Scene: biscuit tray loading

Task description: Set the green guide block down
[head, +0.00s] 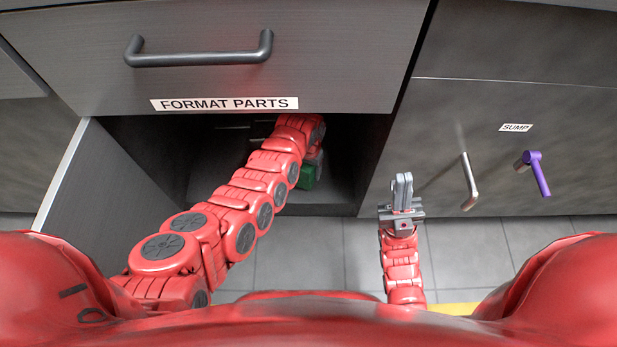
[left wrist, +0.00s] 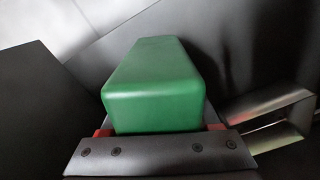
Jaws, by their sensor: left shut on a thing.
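The green guide block (head: 308,176) shows partly in the head view, inside the open compartment under the drawer labelled FORMAT PARTS. It fills the middle of the left wrist view (left wrist: 157,80), its long body stretching away from the gripper. My left gripper (left wrist: 158,130) is shut on the block's near end; in the head view my own arm mostly hides that gripper. I cannot tell whether the block touches the compartment floor. My right gripper (head: 403,185) points up outside the compartment, empty, with its fingers close together.
The FORMAT PARTS drawer front (head: 220,60) hangs over my left arm. An open door panel (head: 95,185) stands at left. The SUMP panel (head: 490,130) at right has a metal handle (head: 469,182) and a purple lever (head: 538,172). A grey metal piece (left wrist: 270,118) lies right of the block.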

